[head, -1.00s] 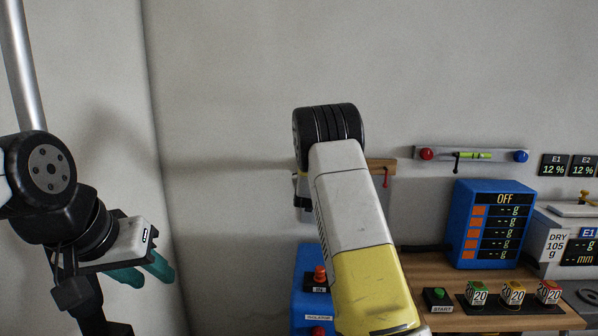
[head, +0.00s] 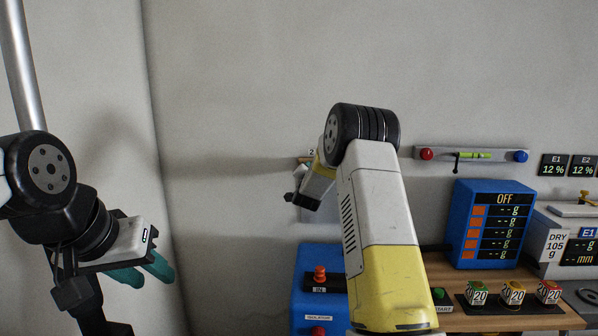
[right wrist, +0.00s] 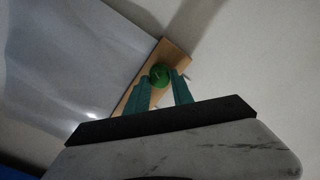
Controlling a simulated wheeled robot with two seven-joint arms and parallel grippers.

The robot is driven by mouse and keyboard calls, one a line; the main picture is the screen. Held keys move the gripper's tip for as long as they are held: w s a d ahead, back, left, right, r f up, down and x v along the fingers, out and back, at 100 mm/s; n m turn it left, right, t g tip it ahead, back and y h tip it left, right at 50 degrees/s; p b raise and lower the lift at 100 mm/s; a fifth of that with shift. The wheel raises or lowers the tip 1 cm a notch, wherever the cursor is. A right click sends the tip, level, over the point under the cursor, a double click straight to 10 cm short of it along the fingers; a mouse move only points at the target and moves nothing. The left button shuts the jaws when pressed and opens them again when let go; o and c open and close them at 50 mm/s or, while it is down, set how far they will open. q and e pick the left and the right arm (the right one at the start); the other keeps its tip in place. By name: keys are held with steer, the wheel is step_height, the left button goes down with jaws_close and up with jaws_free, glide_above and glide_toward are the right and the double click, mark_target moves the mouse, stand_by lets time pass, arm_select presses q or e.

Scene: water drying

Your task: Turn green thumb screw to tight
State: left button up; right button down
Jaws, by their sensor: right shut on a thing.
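The green thumb screw (right wrist: 159,75) shows in the right wrist view as a round green knob on a wooden strip (right wrist: 176,56). My right gripper (right wrist: 161,82) has its teal fingers on either side of the knob and is shut on it. In the head view my right arm covers the screw and the fingertips. My left gripper (head: 143,273) is at the left in the head view, its two teal fingers apart and empty, far from the screw.
A blue box with a red button (head: 320,273) stands below my right arm. A wooden bench (head: 450,270) at the right bears a blue display reading OFF (head: 490,225), a green START button (head: 438,297) and several small coloured blocks. The wall at left is bare.

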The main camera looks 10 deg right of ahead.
steer(key=m, duration=1.2)
steer(key=shift+f, duration=0.1)
steer(key=shift+m, duration=0.3)
stand_by(0.3)
steer(key=c, duration=1.1)
jaws_free()
steer(key=shift+s, duration=0.1)
steer(key=v, duration=0.7)
steer(key=shift+s, duration=0.3)
steer(key=shift+a, duration=0.15)
